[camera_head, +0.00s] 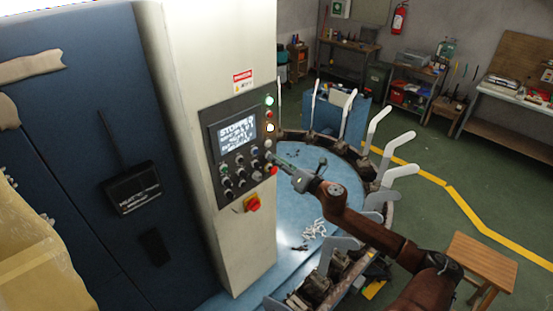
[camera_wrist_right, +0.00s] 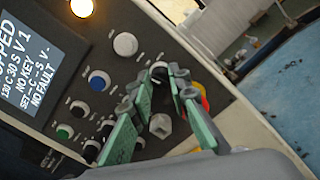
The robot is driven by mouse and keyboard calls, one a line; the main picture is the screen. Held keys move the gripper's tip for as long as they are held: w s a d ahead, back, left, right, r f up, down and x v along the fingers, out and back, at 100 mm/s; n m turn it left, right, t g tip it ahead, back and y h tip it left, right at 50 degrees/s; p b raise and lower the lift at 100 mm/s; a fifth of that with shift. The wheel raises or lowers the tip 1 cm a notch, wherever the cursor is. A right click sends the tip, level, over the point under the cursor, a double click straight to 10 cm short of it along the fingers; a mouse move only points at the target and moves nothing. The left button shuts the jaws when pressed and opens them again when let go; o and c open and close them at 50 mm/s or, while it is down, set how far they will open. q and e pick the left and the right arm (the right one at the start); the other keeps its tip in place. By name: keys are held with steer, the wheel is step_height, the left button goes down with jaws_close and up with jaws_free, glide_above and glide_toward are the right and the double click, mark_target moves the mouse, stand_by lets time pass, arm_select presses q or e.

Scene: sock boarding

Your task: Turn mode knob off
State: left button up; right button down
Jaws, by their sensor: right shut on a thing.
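The control panel (camera_head: 228,139) stands upright on the pale machine column, with a lit screen reading "STOPPED" and rows of knobs and buttons. My right gripper (camera_head: 274,158) reaches it from the right, at the panel's right edge. In the right wrist view, the green fingers of my right gripper (camera_wrist_right: 161,78) are shut on a small grey knob (camera_wrist_right: 159,73), mostly hidden between the tips. Its label cannot be read. Another light grey knob (camera_wrist_right: 160,125) shows between the fingers, lower down. My left gripper is not in view.
A white button (camera_wrist_right: 125,44) and a blue one (camera_wrist_right: 98,80) are near the fingers. A round blue table (camera_head: 290,200) with upright white sock forms (camera_head: 378,125) stands right of the column.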

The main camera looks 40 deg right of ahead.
steer(key=shift+m+p, duration=0.35)
steer(key=shift+m, duration=0.65)
steer(key=c, duration=1.8)
jaws_free()
steer(key=shift+s, duration=0.1)
steer(key=s, duration=0.8)
steer(key=s+d, duration=0.1)
steer(key=s, duration=0.3)
steer(key=shift+w, duration=0.1)
